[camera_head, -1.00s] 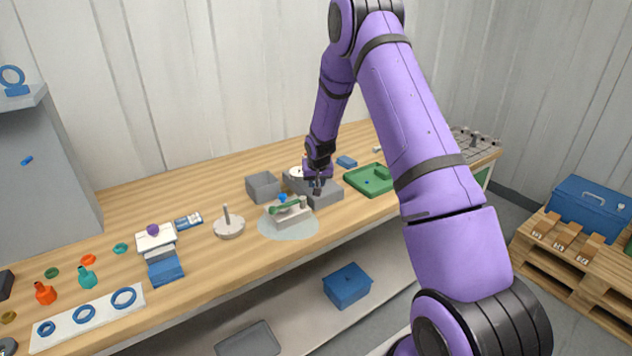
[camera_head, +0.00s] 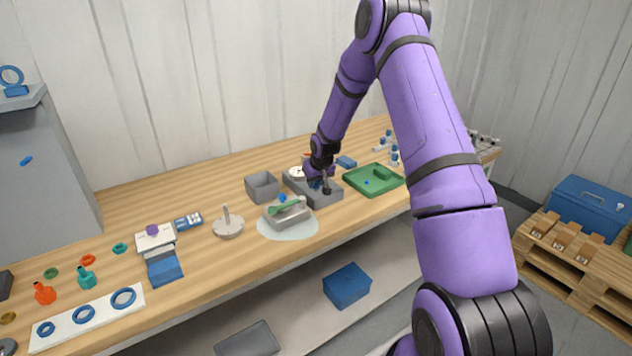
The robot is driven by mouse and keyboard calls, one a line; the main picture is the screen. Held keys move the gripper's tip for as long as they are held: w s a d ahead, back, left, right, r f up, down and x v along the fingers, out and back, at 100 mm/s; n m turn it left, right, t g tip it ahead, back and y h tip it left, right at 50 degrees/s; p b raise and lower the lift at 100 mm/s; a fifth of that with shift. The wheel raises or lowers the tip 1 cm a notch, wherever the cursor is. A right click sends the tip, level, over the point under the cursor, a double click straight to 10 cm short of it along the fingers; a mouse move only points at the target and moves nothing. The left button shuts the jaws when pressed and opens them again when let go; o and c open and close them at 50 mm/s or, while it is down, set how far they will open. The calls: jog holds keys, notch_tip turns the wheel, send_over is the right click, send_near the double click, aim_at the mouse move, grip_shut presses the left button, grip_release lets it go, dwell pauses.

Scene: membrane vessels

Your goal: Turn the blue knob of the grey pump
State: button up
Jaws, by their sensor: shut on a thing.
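The grey pump (camera_head: 324,201) is a low grey box near the middle of the workbench, with a round white dial (camera_head: 296,174) at its back left. My gripper (camera_head: 320,187) reaches down over the top of the pump, to the right of the dial. It is shut on the blue knob (camera_head: 315,183), of which only a small blue patch shows between the dark fingers. The rest of the knob is hidden, so its angle cannot be read.
A grey open box (camera_head: 262,187) stands left of the pump. A grey device with a green part (camera_head: 287,210) sits on a pale round mat (camera_head: 272,228) in front. A green tray (camera_head: 372,180) lies to the right. Small blue-topped pieces (camera_head: 394,158) stand behind it.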

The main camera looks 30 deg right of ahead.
jog(key=o, duration=0.9)
jog(key=v, duration=1)
jog(key=shift+s+r, duration=0.2)
jog(key=shift+r, duration=0.1)
jog(key=shift+a, duration=0.1)
